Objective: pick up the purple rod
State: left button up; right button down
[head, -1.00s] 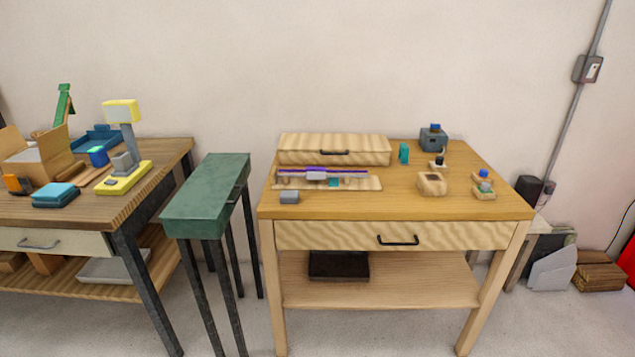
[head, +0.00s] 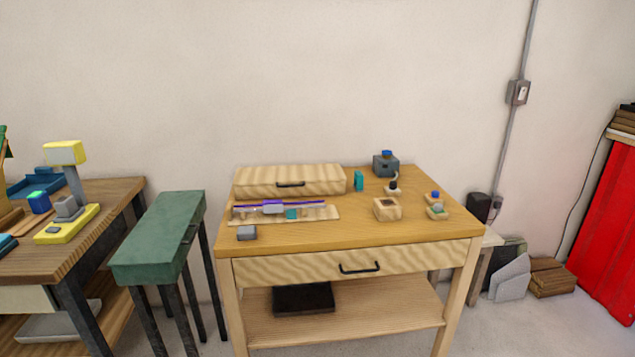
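The purple rod (head: 305,204) is a thin, dark violet bar. It lies lengthwise on a pale wooden board (head: 328,214) on the wooden workbench, in front of a long wooden box. A small lavender-grey block (head: 272,208) sits at the rod's middle and hides part of it. A small teal block (head: 291,214) is just in front of the rod. Neither of my grippers is in the head view.
The workbench (head: 350,235) has free room at its front and middle. The long wooden box (head: 318,180) is behind the rod, and a grey block (head: 246,232) is near the front left. A green narrow table (head: 160,235) stands left of the bench.

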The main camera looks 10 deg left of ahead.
aim_at(279, 201)
jog(key=i+j+u, duration=0.2)
jog(key=i, duration=0.3)
jog(key=i+u, duration=0.2)
jog(key=i, duration=0.3)
jog(key=i+u, duration=0.1)
jog(key=u, duration=1.05)
